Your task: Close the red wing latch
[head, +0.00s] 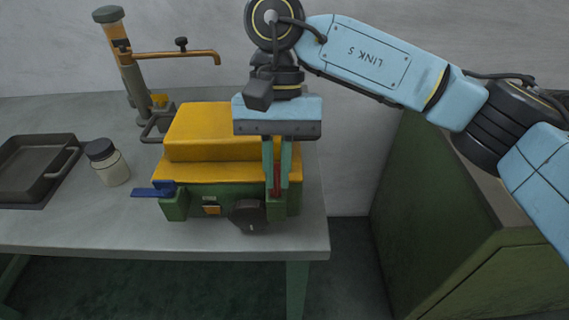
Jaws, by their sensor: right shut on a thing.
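The heading machine (205,148) has a yellow top and a green base and sits near the table's front right part. The red wing latch (277,188) is at the machine's front right corner, mostly hidden between the fingers of my right gripper (278,188). My right gripper points down from above and is shut on the red latch. A blue wing latch (155,189) sticks out to the left at the machine's front left corner. My left gripper is not in view.
A dark tray (22,198) and a small jar with a dark lid (108,163) stand on the table (110,226) to the left. A post with a copper-coloured arm (178,54) rises behind. A green cabinet (430,190) stands beyond a gap at the right.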

